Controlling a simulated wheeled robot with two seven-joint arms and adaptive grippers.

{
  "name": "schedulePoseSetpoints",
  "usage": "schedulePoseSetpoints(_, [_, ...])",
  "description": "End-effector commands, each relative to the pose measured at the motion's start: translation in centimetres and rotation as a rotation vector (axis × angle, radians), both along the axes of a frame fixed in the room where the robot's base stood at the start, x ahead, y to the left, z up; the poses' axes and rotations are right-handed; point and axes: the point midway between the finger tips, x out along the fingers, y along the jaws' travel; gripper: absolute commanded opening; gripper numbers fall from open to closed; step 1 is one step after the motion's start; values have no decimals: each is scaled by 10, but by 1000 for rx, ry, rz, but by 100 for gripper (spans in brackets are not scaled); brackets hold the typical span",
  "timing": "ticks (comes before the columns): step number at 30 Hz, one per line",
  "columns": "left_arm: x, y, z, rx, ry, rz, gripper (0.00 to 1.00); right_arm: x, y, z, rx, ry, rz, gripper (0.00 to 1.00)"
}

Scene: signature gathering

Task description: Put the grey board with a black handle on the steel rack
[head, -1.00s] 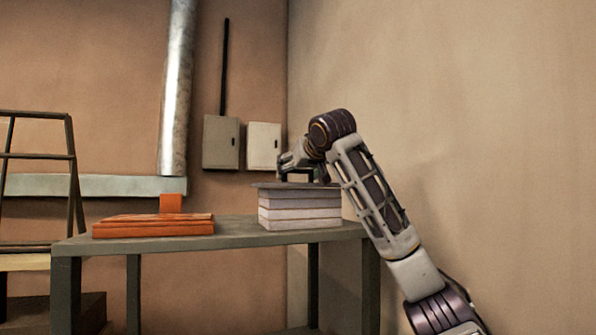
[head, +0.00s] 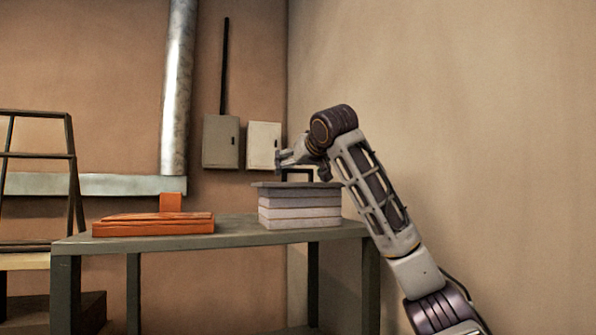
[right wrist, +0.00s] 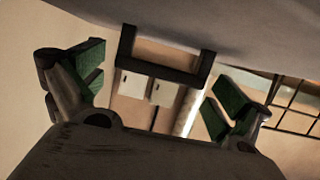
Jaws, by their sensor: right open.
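The grey board (head: 270,185) lies flat on top of a stack of pale slabs (head: 300,211) at the right end of the table. Its black handle (head: 298,171) stands up from it. My right gripper (head: 279,158) is open and empty, just above and beside the handle in the head view. In the right wrist view the handle (right wrist: 160,72) shows between and beyond the two green-padded fingers, with the grey board (right wrist: 230,30) along the top. A dark metal frame (head: 72,150) stands at the far left; I cannot tell whether it is the steel rack. My left gripper is out of view.
An orange board with an upright orange block (head: 150,225) lies on the left of the grey-green table (head: 235,235). Bare tabletop lies between it and the stack. Two wall boxes (head: 221,142) and a pipe (head: 178,90) are behind. A wall is close on the right.

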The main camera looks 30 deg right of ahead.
Motion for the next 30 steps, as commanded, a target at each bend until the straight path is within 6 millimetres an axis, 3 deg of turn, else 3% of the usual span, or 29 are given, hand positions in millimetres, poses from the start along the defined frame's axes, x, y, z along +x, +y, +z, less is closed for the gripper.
schedulePoseSetpoints(21, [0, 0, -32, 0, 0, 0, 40, -90, 23, 26, -1, -2, 2, 100])
schedulePoseSetpoints(30, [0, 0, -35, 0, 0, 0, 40, -104, 25, 31, -1, 1, 0, 100])
